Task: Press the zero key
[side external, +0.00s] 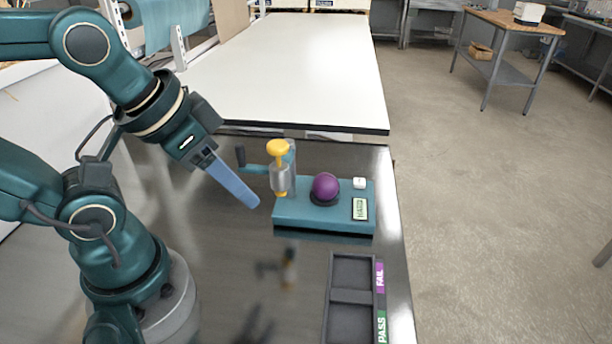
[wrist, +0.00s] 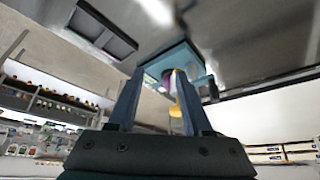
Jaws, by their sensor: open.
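The teal test device (side external: 290,212) stands on the dark metal bench. A small white key (side external: 359,183), apparently the zero key, sits on its back right corner, behind a small display (side external: 360,208). A purple ball (side external: 325,187) rests in the middle of the device, and a yellow-topped plunger (side external: 278,147) with a crank stands at its left. My gripper (side external: 252,202) is left of the device, tilted down and apart from it. The wrist view shows its two fingers (wrist: 158,76) open, with the device (wrist: 184,60) beyond them. The key cannot be made out there.
A dark two-compartment tray (side external: 340,296) labelled FAIL and PASS lies in front of the device. A white table (side external: 300,70) stands behind the bench. The bench's right edge is close to the device and tray. Bare bench lies left of the tray.

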